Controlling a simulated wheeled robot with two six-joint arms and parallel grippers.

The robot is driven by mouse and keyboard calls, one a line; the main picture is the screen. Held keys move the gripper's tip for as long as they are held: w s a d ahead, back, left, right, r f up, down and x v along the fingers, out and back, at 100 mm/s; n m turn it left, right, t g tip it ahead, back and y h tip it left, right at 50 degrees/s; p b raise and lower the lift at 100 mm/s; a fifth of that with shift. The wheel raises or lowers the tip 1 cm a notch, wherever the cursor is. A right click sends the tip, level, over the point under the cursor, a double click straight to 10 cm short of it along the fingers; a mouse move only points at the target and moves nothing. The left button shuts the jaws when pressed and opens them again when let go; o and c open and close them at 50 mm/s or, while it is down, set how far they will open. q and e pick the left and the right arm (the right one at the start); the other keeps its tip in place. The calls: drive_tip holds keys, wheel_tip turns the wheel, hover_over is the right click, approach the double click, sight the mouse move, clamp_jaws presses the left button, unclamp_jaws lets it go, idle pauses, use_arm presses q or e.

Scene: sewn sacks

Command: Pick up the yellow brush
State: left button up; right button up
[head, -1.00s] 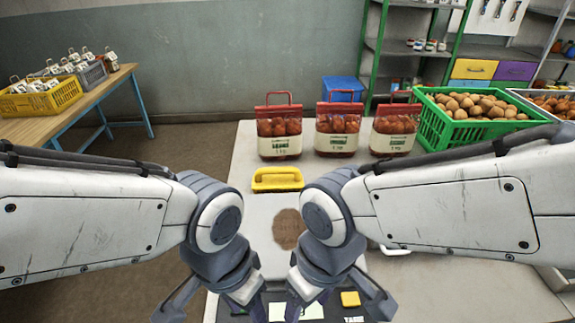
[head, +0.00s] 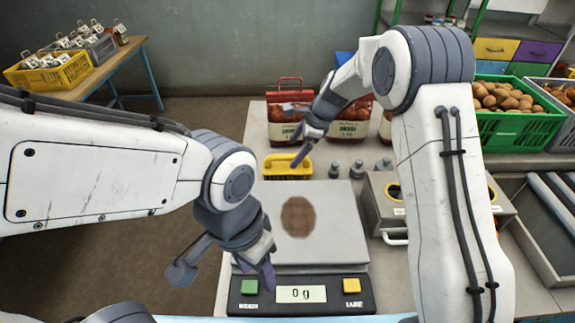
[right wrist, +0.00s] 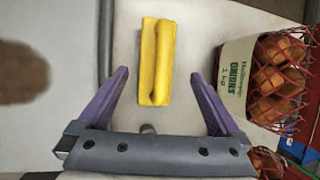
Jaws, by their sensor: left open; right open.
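The yellow brush (head: 287,165) lies on the table behind the scale, in front of the red sacks. In the right wrist view the brush (right wrist: 156,62) lies lengthwise, ahead of and between my open fingers. My right gripper (head: 297,141) is open and empty, just above the brush at its right end; its fingers also show in the right wrist view (right wrist: 158,100), apart from the brush. My left gripper (head: 222,277) is open and empty over the left side of the scale, partly hiding it.
The scale (head: 335,255) reads 0 g and has a brown round patch on its plate. Filled red sacks (head: 285,112) stand close behind the brush; one shows at the right in the right wrist view (right wrist: 262,85). Small grey weights (head: 357,168) and a metal box (head: 375,205) are to the right.

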sight(283, 167)
drive_tip(key=x, duration=0.3)
drive_tip(key=shift+s+a+f, duration=0.1)
drive_tip(key=shift+f, duration=0.05)
drive_tip(key=p+x, duration=0.2)
drive_tip(key=x, duration=0.2)
drive_tip(key=shift+s+a, duration=0.15)
drive_tip(key=shift+a, duration=0.1)
drive_tip(key=shift+a+f, duration=0.2)
drive_tip(key=shift+f, duration=0.4)
drive_tip(key=c, duration=1.3)
drive_tip(key=shift+c, duration=0.2)
drive_tip(key=shift+r, duration=0.1)
drive_tip(key=shift+w+r, duration=0.2)
drive_tip(key=shift+r, duration=0.25)
drive_tip(key=r, duration=0.2)
drive_tip(key=d+r+b, duration=0.1)
drive_tip(key=shift+w+d+r, duration=0.15)
drive_tip(key=shift+r, duration=0.2)
drive_tip(key=w+d+r+b, duration=0.2)
drive_tip(key=d+r, duration=0.4)
drive_tip(key=d, duration=0.4)
drive_tip(key=shift+w+r, duration=0.15)
drive_tip(key=shift+r, duration=0.05)
